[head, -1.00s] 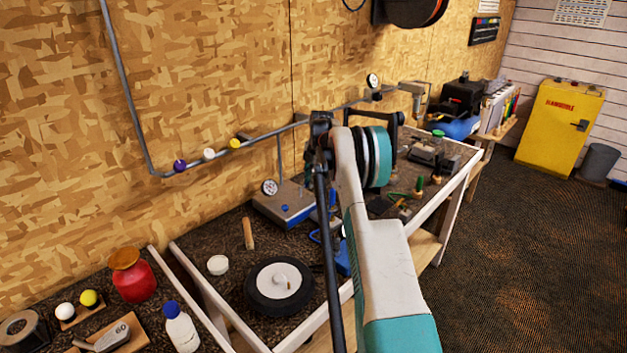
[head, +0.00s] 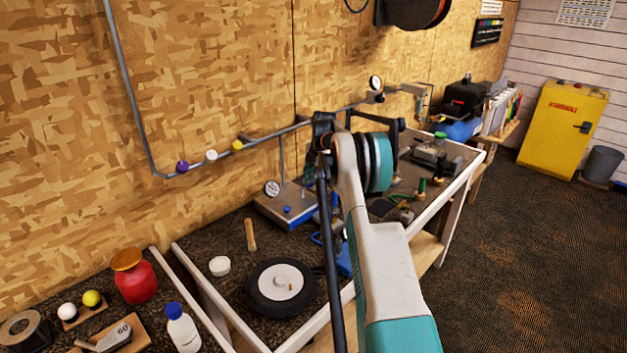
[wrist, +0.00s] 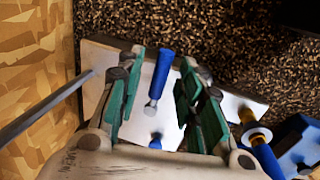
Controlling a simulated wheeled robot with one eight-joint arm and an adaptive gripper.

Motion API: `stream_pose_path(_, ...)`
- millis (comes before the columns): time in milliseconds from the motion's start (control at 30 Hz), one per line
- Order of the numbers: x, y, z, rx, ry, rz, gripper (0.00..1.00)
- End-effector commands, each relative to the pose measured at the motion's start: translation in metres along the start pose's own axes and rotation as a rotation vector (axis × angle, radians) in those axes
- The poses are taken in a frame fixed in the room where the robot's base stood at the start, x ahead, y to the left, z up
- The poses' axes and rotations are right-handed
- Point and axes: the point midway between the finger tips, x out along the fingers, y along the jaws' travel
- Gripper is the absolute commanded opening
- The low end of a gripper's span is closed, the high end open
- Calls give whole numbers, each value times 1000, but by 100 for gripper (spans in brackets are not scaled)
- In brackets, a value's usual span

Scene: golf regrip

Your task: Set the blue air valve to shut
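The blue air valve appears to be the blue lever (wrist: 163,68) on a pale metal box (wrist: 175,120) in the wrist view. It stands between the green-padded fingers of my gripper (wrist: 157,82). The fingers are apart, with visible gaps on both sides of the lever, so I see no contact. A smaller blue part (wrist: 155,143) shows below it, near my gripper's palm. In the head view the box (head: 283,209) with a round gauge (head: 272,188) sits on the bench against the wall. My arm hides my gripper and part of the box there.
A blue part with a yellow collar (wrist: 257,136) is right of my gripper. A grey pipe (head: 215,156) with purple, white and yellow balls runs along the wall.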

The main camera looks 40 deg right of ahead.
Motion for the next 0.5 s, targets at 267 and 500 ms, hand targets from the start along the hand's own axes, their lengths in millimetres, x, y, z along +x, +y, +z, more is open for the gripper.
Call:
stream_pose_path(267,-4,0,0,1,0,-1,34)
stream_pose_path(500,-40,0,0,1,0,-1,34)
